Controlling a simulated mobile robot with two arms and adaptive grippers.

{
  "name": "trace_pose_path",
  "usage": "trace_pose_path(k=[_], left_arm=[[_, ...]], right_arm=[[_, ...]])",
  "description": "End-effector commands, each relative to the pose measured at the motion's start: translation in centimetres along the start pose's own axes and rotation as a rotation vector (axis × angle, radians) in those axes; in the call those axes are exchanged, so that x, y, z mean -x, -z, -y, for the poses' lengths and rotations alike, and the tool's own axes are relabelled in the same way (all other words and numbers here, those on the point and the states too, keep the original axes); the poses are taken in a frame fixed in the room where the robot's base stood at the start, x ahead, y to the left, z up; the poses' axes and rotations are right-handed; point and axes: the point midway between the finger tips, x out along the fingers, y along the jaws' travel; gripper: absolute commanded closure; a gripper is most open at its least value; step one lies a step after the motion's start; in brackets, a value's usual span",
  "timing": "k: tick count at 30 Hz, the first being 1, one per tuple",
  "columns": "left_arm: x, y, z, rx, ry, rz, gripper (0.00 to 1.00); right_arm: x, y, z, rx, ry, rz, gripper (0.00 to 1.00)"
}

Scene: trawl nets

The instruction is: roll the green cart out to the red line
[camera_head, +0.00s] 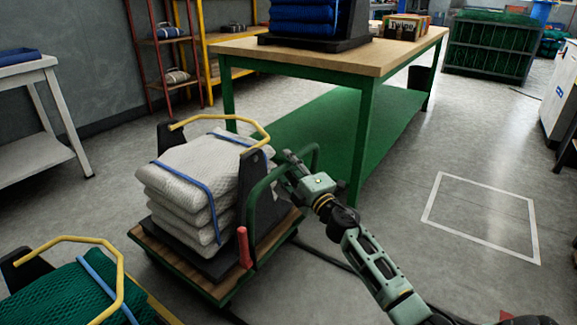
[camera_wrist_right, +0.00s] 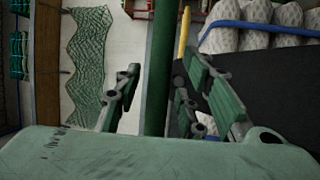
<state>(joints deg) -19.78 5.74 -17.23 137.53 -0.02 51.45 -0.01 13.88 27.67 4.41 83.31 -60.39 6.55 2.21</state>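The green cart (camera_head: 206,289) stands left of centre in the head view, with a wooden deck and a bent green push handle (camera_head: 252,205). It carries a stack of white net bundles (camera_head: 190,178) with a blue strap, in a black cradle with yellow bars. My right gripper (camera_head: 291,163) is at the upper part of the handle. In the right wrist view, the green bar (camera_wrist_right: 160,70) runs between its two fingers (camera_wrist_right: 160,92), with gaps on both sides. My left gripper is out of view.
A wood-topped green table (camera_head: 290,54) stands just behind the cart. A second load with green net (camera_head: 62,297) is at the bottom left. A white-outlined square (camera_head: 483,215) marks open floor to the right. A red lever (camera_head: 243,247) stands at the cart's near side.

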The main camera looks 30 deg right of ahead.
Motion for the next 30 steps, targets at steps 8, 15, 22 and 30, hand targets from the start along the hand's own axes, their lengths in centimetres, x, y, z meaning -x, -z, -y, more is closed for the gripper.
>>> trace_pose_path(k=[8, 15, 22, 30], left_arm=[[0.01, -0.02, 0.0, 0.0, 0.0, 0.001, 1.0], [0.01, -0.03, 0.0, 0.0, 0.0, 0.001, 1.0], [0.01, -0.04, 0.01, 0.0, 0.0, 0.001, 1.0], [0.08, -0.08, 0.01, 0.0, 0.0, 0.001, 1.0]], right_arm=[[0.03, -0.01, -0.01, 0.0, 0.0, 0.0, 0.88], [0.04, -0.01, 0.01, 0.001, 0.0, 0.0, 1.0], [0.04, 0.0, 0.03, 0.002, 0.0, 0.0, 1.0], [0.25, -0.72, 0.06, 0.005, 0.002, 0.001, 1.0]])
